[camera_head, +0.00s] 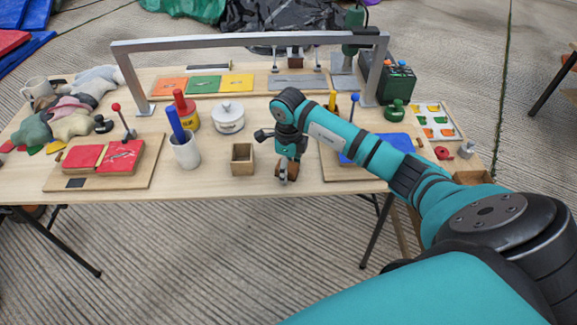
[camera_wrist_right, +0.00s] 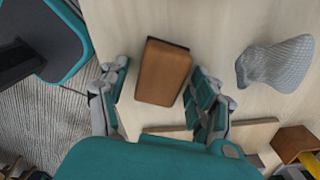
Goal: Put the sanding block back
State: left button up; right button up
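The sanding block seems to be the brown rectangular block (camera_wrist_right: 163,72) in the right wrist view, close to the table's front edge. My right gripper (camera_wrist_right: 157,92) has its fingers spread on both sides of it. A gap shows on the left side of the block; the right finger is very close to it, and contact is unclear. In the head view the right gripper (camera_head: 286,178) is low at the table's front edge, with a small brown piece of the block (camera_head: 293,172) beside it. My left gripper is not in view.
A small open wooden box (camera_head: 242,159) stands left of the gripper. A white cup (camera_head: 185,151) holds blue tools. A board with a blue pad (camera_head: 375,149) lies to the right, partly behind my arm. A grey metal frame (camera_head: 250,41) spans the table. A grey mesh-patterned object (camera_wrist_right: 274,64) lies near the block.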

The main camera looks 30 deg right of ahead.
notch_tip(320, 180, up, 12)
jog(key=shift+r+b, duration=0.2)
jog(key=shift+b, duration=0.25)
